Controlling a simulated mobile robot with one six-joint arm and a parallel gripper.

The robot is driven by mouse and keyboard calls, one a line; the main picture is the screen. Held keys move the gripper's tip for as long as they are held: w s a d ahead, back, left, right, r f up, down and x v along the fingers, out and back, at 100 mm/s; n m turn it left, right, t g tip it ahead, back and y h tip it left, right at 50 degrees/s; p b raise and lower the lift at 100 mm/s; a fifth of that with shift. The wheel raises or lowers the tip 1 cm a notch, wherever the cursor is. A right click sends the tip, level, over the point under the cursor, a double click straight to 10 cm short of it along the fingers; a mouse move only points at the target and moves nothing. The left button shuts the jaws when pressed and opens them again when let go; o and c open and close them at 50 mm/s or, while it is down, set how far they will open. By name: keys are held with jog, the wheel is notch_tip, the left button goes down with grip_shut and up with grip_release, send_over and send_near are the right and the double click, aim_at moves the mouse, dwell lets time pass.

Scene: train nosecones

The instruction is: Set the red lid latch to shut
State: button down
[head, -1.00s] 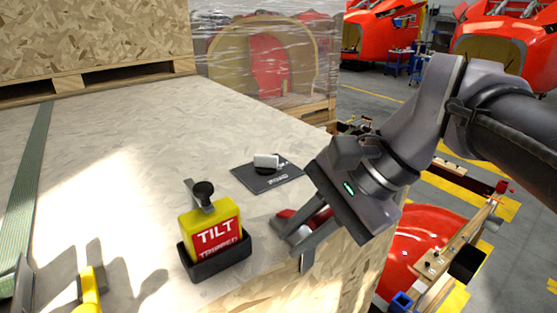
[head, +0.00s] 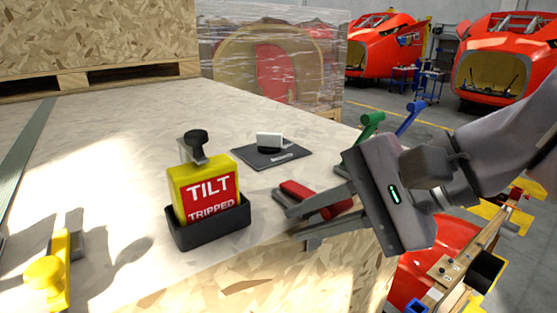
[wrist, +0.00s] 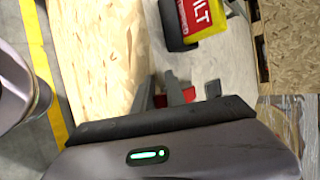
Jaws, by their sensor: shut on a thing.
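The red lid latch (head: 300,190) is a red handle at the right edge of the crate lid in the head view, lying low and partly hidden by my fingers. My gripper (head: 292,216) comes in from the right with its two grey fingers around the red handle, shut on it. In the wrist view my gripper (wrist: 160,92) has a bit of red (wrist: 188,94) showing beside and between its fingers. The latch's base and exact angle are mostly covered.
A yellow tilt indicator (head: 205,192) reading "TILT TRIPPED" stands in a black holder left of the gripper. A black plate with a white knob (head: 270,142) lies behind. Green (head: 372,120) and blue (head: 410,117) handles stand beyond my gripper. A yellow knob (head: 45,272) is front left.

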jog(key=c, duration=1.7)
grip_release()
jog(key=o, duration=0.3)
jog(key=shift+w+a+f, duration=0.1)
jog(key=shift+w+a, duration=0.05)
jog(key=shift+w, duration=0.25)
jog(key=shift+o, duration=0.2)
jog(key=shift+s, duration=0.1)
jog(key=p+v, duration=0.2)
jog(key=v, duration=0.5)
jog(key=shift+d+r, duration=0.2)
jog(key=shift+d, duration=0.05)
jog(key=shift+s, duration=0.1)
